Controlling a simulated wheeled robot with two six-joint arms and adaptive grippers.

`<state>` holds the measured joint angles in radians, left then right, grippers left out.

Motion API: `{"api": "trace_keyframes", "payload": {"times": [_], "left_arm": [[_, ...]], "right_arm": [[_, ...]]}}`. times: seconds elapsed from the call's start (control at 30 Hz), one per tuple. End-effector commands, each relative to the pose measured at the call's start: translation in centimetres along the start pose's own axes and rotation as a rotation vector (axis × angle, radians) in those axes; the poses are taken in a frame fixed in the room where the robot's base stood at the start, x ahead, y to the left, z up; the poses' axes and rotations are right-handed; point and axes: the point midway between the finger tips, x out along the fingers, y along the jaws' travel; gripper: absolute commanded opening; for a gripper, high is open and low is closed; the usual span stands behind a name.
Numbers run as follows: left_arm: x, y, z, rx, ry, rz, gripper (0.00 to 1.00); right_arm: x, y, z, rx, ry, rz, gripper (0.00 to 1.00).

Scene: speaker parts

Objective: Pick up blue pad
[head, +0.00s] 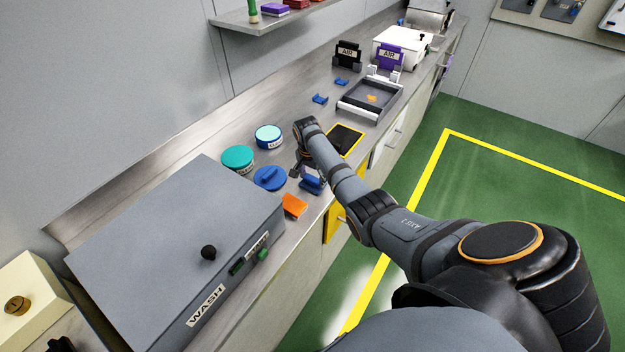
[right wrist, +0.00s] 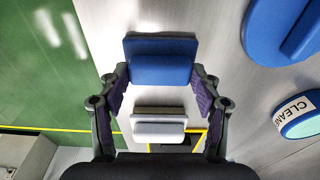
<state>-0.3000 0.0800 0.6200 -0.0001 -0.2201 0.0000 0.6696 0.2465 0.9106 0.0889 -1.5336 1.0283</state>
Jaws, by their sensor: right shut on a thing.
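The blue pad (right wrist: 160,60) is a small rounded block in the right wrist view, between the two fingers of my right gripper (right wrist: 160,76). The fingers are shut on its left and right sides. In the head view the blue pad (head: 313,184) shows low at the counter's front edge, under my right gripper (head: 306,168), whose wrist partly covers the area. A pale grey block (right wrist: 160,128) shows between the fingers, nearer the palm. I cannot tell whether the pad touches the counter. My left gripper is not in view.
An orange pad (head: 294,206) lies close by on the counter. A blue round lid (head: 270,179), a teal jar (head: 238,158) and a cyan-topped jar (head: 268,136) stand left of the gripper. The grey WASH box (head: 180,245) fills the near counter. A tray (head: 371,96) lies farther back.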

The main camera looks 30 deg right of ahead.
Motion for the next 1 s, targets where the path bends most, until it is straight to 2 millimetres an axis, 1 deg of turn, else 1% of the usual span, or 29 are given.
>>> {"api": "trace_keyframes", "payload": {"times": [0.13,0.23,0.27,0.37,0.5,0.6,0.63,0.7,0.73,0.8,0.9,1.0], "left_arm": [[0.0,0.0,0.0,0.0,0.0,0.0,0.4],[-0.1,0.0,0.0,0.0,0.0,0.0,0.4],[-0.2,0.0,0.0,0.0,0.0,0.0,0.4],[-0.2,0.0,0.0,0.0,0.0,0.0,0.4],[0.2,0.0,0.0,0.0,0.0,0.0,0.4],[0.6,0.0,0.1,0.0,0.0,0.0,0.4],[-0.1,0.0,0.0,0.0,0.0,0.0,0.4],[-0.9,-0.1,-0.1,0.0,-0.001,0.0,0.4],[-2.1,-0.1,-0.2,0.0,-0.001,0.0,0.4],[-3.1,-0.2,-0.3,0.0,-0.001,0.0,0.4],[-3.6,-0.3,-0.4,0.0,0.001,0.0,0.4],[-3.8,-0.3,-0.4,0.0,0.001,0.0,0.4]], "right_arm": [[-1.4,-0.1,-0.3,0.001,0.003,-0.003,0.33],[-3.4,0.0,-0.5,0.001,0.004,-0.004,0.33],[-3.7,0.4,-0.2,0.001,0.002,-0.003,0.33],[-5.9,1.9,0.6,-0.001,0.005,-0.003,0.33],[-9.2,4.2,1.9,-0.002,0.005,-0.002,0.33],[-10.2,6.2,3.3,-0.002,0.004,0.0,0.33],[-11.1,6.9,3.7,-0.001,0.003,0.003,0.33],[-12.2,8.2,4.6,-0.002,0.002,0.003,0.33],[-13.0,8.7,4.8,-0.002,0.001,0.004,0.33],[-13.5,9.7,5.5,-0.001,0.001,0.004,0.33],[-13.8,10.6,6.3,0.0,0.0,0.001,0.33],[-13.9,11.1,6.6,0.0,0.001,0.0,0.33]]}}
